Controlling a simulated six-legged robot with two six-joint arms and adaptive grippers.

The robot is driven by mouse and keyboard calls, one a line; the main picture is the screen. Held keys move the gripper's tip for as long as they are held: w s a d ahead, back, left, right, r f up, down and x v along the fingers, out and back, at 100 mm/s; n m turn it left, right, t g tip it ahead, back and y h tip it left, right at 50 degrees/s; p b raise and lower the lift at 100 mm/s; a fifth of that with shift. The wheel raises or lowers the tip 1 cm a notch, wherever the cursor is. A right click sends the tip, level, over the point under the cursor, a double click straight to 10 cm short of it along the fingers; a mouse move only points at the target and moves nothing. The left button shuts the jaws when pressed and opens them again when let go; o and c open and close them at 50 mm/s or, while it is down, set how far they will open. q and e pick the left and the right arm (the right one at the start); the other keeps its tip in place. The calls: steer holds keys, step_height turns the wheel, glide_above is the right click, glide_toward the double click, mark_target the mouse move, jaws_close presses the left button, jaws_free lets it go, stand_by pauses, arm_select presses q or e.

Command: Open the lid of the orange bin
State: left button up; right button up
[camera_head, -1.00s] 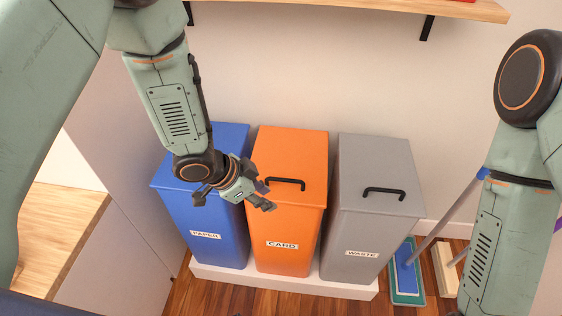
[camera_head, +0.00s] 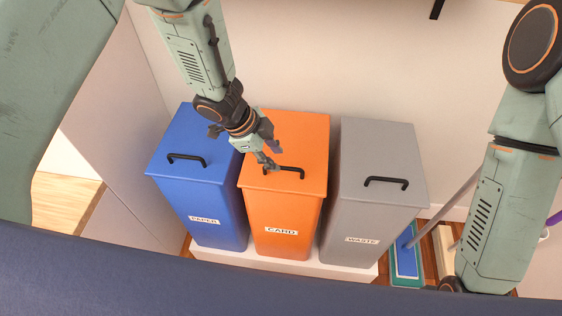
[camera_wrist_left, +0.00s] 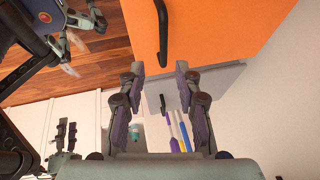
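The orange bin (camera_head: 283,219), labelled CARD, stands between two other bins. Its lid (camera_head: 300,130) lies shut, with a black bar handle (camera_head: 291,170) near the front edge. My left gripper (camera_head: 269,161) is over the left part of this lid, close to the handle's left end. In the left wrist view the left gripper (camera_wrist_left: 160,70) has its fingers apart with nothing between them. The handle (camera_wrist_left: 162,30) shows just beyond the fingertips, roughly in line with the gap.
A blue PAPER bin (camera_head: 205,213) stands left and a grey WASTE bin (camera_head: 364,217) right, both shut, on a white plinth (camera_head: 300,270). A wall is behind and a pale panel (camera_head: 120,85) at the left.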

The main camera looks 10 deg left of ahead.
mark_target(283, 167)
arm_select(q)
steer(key=f, duration=0.1)
steer(key=w+f, duration=0.1)
steer(key=f, duration=0.1)
steer(key=w+f, duration=0.1)
steer(key=shift+d+f+b, duration=0.35)
steer(key=shift+d, duration=0.05)
steer(key=shift+d+f, duration=0.15)
steer(key=shift+f, duration=0.05)
steer(key=shift+s+d+r, duration=0.25)
steer(key=shift+s+d, duration=0.05)
steer(key=shift+s, duration=0.15)
steer(key=shift+w+a+f, duration=0.2)
steer(key=shift+w+f, duration=0.15)
steer(key=shift+w, duration=0.1)
steer(key=shift+c, duration=1.4)
steer(key=shift+s+d+r, duration=0.15)
steer(key=shift+s+r, duration=0.05)
steer(key=shift+s, duration=0.1)
jaws_close()
steer(key=shift+w+f, duration=0.1)
